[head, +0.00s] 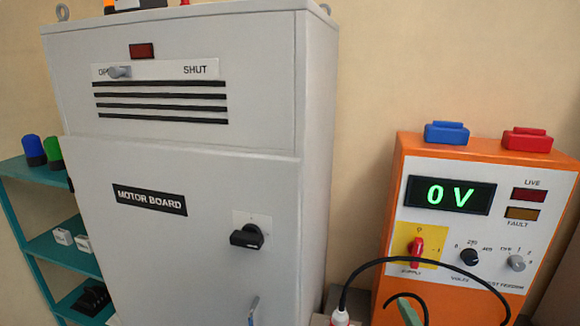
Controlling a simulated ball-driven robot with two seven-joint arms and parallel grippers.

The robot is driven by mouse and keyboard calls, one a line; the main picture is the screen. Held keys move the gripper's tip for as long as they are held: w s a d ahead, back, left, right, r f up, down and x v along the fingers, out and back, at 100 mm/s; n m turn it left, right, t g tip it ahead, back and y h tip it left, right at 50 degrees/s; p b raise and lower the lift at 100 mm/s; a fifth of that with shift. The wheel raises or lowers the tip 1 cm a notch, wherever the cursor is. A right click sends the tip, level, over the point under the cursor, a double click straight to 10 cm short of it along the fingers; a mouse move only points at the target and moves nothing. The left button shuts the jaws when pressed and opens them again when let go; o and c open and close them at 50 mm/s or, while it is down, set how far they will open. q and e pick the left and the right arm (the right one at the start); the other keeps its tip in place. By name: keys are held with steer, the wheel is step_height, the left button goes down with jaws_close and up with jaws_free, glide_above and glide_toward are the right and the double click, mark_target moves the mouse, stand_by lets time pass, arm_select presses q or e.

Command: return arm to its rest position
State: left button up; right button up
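No arm or gripper of mine can be made out in the head view. A grey cabinet labelled MOTOR BOARD (150,240) fills the left and middle. Its black rotary handle (247,236) sits on the front, with its grip about level. A grey lever (119,72) near the top is at the left end of a plate, away from the word SHUT. An orange test unit (398,200) stands to the right, and its display (450,194) reads 0 V. Its red supply switch (416,250) is on a yellow plate.
A black cable (400,260) arches in front of the orange unit from a white and red plug (340,317). A green piece (408,312), cut off below, is beside it. Blue (446,133) and red (527,140) blocks sit on the unit. A teal shelf (60,245) is at left.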

steer(key=s+d+f+m+g+h, duration=0.4)
steer(key=s+d+f+m+g, duration=0.2)
steer(key=s+d+f+g, duration=0.5)
steer(key=s+a+f+g+y+b, duration=0.1)
steer(key=s+f, duration=0.2)
steer(key=f, duration=0.8)
steer(key=s+a+f+m+y, duration=0.15)
steer(key=s+f, duration=0.25)
steer(key=f, duration=0.7)
steer(key=s+a+f+g+y+b, duration=0.1)
steer(key=s+f, duration=0.2)
steer(key=f, duration=0.8)
steer(key=s+f+m+g+y, duration=0.1)
steer(key=s+f+m+g, duration=0.1)
steer(key=s+f, duration=1.2)
steer(key=s, duration=0.3)
steer(key=shift+s+b, duration=0.4)
